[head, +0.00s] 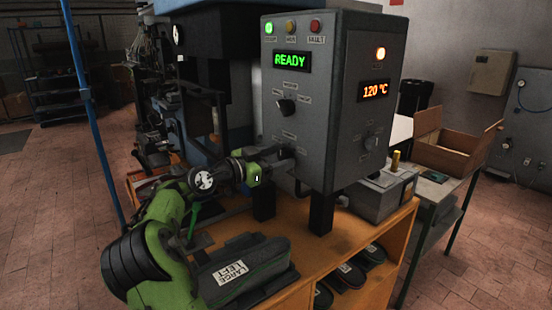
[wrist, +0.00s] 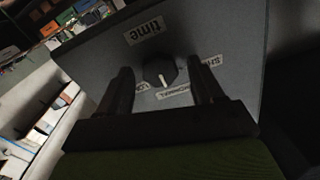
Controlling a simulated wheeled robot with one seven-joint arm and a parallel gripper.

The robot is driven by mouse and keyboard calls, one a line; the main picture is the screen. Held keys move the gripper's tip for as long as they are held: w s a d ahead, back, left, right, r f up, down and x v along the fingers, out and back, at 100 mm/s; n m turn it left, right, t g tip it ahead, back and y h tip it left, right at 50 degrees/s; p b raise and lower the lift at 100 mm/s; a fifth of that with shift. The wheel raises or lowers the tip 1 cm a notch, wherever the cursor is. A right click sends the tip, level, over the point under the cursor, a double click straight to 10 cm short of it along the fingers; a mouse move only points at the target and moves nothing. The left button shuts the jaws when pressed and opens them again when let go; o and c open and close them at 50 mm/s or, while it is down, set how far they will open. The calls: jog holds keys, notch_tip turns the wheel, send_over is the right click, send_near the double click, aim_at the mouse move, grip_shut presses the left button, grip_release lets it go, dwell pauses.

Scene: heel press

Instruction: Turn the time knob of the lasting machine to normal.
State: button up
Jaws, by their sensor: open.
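The time knob (wrist: 158,71) shows in the wrist view as a dark round knob on the grey panel, below the label "time". In the head view my gripper (head: 282,155) is at the lower left of the lasting machine's control box (head: 320,110) and hides the time knob there.
Another knob (head: 286,107) sits above on the same face, and one (head: 371,143) on the right face. The displays read READY and 120 °C. A "LARGE LEFT" shoe piece (head: 240,273) lies on the orange bench below my arm. An open cardboard box (head: 455,145) stands at right.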

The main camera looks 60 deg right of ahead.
jog(key=p+v, duration=0.1)
jog(key=v, duration=1.4)
jog(key=shift+a+p, duration=0.3)
jog(key=shift+a, duration=0.05)
jog(key=shift+w, duration=0.1)
